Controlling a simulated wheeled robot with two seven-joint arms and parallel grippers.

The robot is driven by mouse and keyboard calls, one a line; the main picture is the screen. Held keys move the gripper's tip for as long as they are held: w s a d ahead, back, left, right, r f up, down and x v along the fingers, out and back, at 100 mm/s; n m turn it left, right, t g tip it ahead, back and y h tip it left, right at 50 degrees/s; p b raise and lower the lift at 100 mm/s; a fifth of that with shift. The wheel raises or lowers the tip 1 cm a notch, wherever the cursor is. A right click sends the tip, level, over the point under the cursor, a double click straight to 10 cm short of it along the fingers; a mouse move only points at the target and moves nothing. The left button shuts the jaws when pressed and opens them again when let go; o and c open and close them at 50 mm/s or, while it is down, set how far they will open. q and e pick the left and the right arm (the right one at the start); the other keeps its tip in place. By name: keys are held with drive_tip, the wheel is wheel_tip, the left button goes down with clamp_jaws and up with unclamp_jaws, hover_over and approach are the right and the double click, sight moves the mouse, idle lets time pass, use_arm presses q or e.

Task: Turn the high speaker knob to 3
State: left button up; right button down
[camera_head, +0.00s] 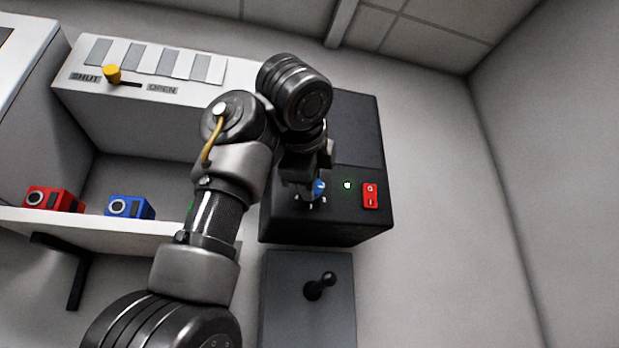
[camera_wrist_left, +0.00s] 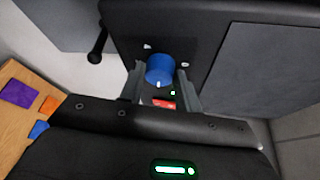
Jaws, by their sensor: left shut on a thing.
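The black speaker box (camera_head: 335,225) is high on the wall, and its blue knob (camera_head: 319,188) is partly hidden by my left gripper (camera_head: 312,184). In the left wrist view the blue knob (camera_wrist_left: 160,66) sits between the two fingers of my left gripper (camera_wrist_left: 160,75), which is shut on it. A white pointer line on the knob points toward the bottom of that view. White marks surround the knob, but I cannot read their numbers. My right gripper is not in view.
A green light (camera_head: 347,185) and a red rocker switch (camera_head: 370,196) sit right of the knob. Below is a grey panel with a black lever (camera_head: 319,286). A shelf (camera_head: 100,222) at left holds a red box (camera_head: 52,199) and a blue box (camera_head: 130,207), under a white vent with a yellow slider (camera_head: 112,74).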

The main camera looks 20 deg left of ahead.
use_arm(q)
drive_tip(key=shift+w+d+r+m+g+y+p, duration=0.1)
drive_tip(key=shift+w+d+m+g+y+p, duration=0.1)
drive_tip(key=shift+m+g+y+p, duration=1.15)
drive_tip(key=shift+w+d+r+m+g+y+p, duration=0.1)
drive_tip(key=shift+d+m+g+y+p, duration=0.3)
drive_tip(key=shift+m+p, duration=1.6)
drive_tip(key=shift+w+d+r+m+g+y+p, duration=0.1)
drive_tip(key=shift+m+g+y+p, duration=0.9)
drive_tip(key=shift+m, duration=1.45)
drive_tip(key=o, duration=1)
drive_tip(key=shift+r, duration=0.1)
